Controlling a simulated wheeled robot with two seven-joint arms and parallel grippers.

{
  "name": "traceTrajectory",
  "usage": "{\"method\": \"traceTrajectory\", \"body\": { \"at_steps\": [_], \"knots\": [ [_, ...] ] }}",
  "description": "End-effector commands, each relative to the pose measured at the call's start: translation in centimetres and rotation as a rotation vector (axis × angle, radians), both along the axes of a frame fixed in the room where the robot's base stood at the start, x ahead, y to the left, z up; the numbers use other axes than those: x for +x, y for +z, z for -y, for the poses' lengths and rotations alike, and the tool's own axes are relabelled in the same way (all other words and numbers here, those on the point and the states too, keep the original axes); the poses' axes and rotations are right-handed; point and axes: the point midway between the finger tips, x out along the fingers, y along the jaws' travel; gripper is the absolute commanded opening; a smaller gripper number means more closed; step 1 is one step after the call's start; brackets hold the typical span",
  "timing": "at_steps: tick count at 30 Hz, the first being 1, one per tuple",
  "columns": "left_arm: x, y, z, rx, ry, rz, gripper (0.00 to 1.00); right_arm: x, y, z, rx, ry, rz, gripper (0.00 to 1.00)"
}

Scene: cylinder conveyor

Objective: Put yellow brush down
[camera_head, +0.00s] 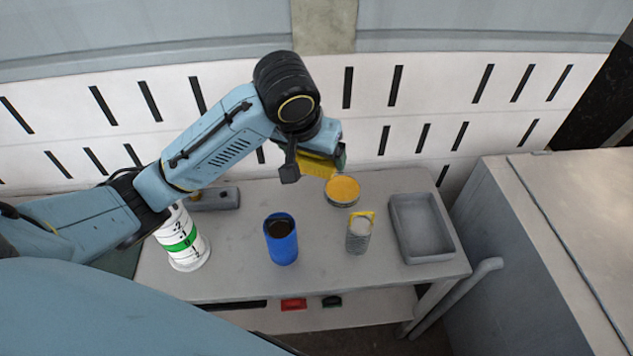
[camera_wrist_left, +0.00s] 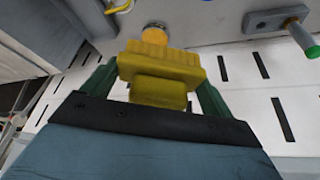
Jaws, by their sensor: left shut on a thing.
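The yellow brush (camera_head: 317,164) is held up at the back of the table (camera_head: 315,268), above and to the left of a round container with a yellow-orange top (camera_head: 343,189). My left gripper (camera_head: 313,160) is shut on the brush. In the left wrist view the brush (camera_wrist_left: 160,62) fills the space between the green fingers of my left gripper (camera_wrist_left: 155,90). The yellow-topped container (camera_wrist_left: 155,32) shows just beyond it there. My right gripper does not show in either view.
A blue cup (camera_head: 281,240), a grey cylinder with a yellow rim (camera_head: 359,236) and an empty grey tray (camera_head: 421,228) stand on the table. A white cylinder with a green band (camera_head: 182,240) stands at left. A slotted white wall (camera_head: 400,105) is behind.

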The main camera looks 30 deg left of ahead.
Motion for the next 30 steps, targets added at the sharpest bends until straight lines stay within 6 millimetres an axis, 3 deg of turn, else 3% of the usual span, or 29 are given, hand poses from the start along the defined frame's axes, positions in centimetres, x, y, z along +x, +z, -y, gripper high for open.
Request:
{"method": "traceTrajectory", "body": {
  "at_steps": [6, 12, 15, 19, 30],
  "knots": [
    [6.1, -7.5, -4.3, -0.018, 0.208, 0.002, 0.68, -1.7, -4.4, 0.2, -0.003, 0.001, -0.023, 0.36],
    [10.2, -14.5, -9.3, -0.007, 0.383, -0.001, 0.68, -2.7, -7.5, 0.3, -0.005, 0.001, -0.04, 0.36],
    [11.2, -17.1, -11.2, 0.002, 0.44, -0.004, 0.68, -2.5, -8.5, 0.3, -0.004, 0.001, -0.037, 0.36],
    [11.8, -19.0, -12.7, 0.014, 0.482, -0.009, 0.68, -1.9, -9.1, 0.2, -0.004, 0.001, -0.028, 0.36],
    [11.8, -25.1, -13.2, 0.018, 0.495, -0.012, 0.68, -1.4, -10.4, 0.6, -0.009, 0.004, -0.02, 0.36]
  ]
}}
